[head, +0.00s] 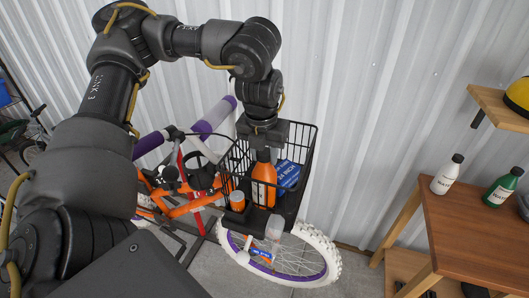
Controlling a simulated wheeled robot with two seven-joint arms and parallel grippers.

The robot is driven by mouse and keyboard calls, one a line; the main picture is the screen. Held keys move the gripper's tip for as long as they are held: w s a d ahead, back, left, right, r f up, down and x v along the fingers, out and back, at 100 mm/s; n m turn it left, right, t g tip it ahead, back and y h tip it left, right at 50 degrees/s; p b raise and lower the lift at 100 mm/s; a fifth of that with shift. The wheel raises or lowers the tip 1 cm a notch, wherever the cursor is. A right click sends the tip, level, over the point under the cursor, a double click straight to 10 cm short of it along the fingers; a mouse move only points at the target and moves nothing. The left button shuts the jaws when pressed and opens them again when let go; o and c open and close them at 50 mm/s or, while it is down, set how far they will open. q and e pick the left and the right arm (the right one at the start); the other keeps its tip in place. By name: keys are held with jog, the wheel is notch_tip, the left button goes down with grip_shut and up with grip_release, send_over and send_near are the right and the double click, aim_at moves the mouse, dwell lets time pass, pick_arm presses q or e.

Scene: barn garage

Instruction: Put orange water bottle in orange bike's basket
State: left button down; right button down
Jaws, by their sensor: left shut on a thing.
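My left gripper (263,148) points down over the black wire basket (306,152) of the orange bike (182,208). It is shut on the top of the orange water bottle (264,186), which has a dark label. The bottle is upright and appears within the basket's walls. I cannot tell whether its base touches the basket floor. My right gripper is not in view.
A blue box (288,173) is in the basket beside the bottle, and a small orange item (237,201) is at its left. A wooden table (475,225) at right holds a white bottle (447,175) and a green bottle (501,188). A corrugated wall stands close behind.

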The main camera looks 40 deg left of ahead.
pick_arm(q)
jog(key=shift+s+d+f, duration=0.1)
jog(key=shift+d, duration=0.05)
jog(key=c, duration=1)
grip_release()
notch_tip(320, 180, up, 12)
jog(key=s+b, duration=0.1)
jog(key=shift+s+d, duration=0.25)
jog(key=shift+s, duration=0.05)
jog(key=shift+w, duration=0.1)
